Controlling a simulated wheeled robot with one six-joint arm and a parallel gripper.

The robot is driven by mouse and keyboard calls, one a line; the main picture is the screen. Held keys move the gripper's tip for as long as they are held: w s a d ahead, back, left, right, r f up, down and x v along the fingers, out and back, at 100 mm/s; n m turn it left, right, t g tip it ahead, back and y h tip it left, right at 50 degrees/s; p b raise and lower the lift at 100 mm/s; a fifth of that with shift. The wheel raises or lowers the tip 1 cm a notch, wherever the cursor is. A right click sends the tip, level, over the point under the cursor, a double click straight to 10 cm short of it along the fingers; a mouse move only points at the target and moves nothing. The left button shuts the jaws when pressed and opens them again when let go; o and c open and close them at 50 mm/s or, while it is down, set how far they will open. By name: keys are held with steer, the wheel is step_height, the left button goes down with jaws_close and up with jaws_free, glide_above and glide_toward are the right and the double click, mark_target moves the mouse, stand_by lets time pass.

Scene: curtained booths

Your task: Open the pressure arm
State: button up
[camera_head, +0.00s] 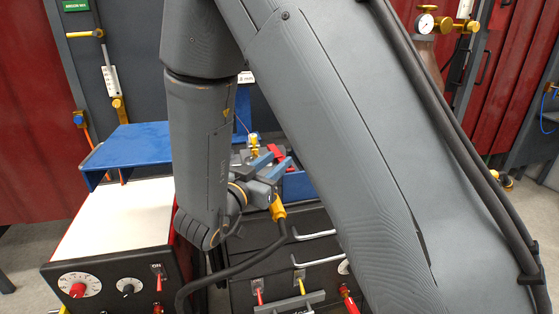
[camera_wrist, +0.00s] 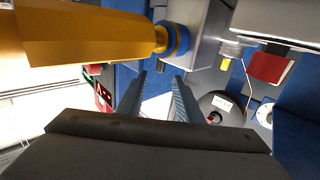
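My gripper (camera_head: 274,158) reaches over the dark machine in the middle of the head view. Its two blue-grey fingers stand apart, with nothing visible between them, also in the wrist view (camera_wrist: 158,82). A small yellow fitting with a blue top (camera_head: 254,145) stands just beyond the fingers. In the wrist view, a large yellow-orange bar with a blue collar (camera_wrist: 90,38) crosses the upper left, close to the camera, and meets a grey metal block (camera_wrist: 200,38). I cannot tell surely which part is the pressure arm; my arm hides much of the machine.
A dark reel with a white label (camera_wrist: 222,103) and a red block (camera_wrist: 268,67) are at the right of the wrist view. A white-topped control box (camera_head: 125,215) and blue shelf (camera_head: 130,143) stand left. A black cable (camera_head: 235,272) with a yellow connector (camera_head: 278,208) hangs below my gripper.

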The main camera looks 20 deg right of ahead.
steer(key=shift+r, duration=0.1)
steer(key=c, duration=0.5)
steer(key=shift+s+d+r+g+p, duration=0.1)
steer(key=shift+s+d+g+p, duration=0.05)
steer(key=shift+d+g+p, duration=0.15)
jaws_close()
steer(key=s+d+r+n+g+y+p, duration=0.25)
steer(key=s+n+g+y+p, duration=0.25)
steer(key=n+p, duration=0.25)
steer(key=a+r+n+y+p, duration=0.5)
steer(key=r+n+y, duration=0.1)
steer(key=n, duration=0.1)
steer(key=b+x, duration=0.6)
steer(key=x, duration=0.4)
steer(key=shift+f, duration=0.1)
steer(key=shift+w+d, duration=0.5)
steer(key=shift+d, duration=0.35)
steer(key=shift+w+d, duration=0.5)
steer(key=shift+d, duration=0.3)
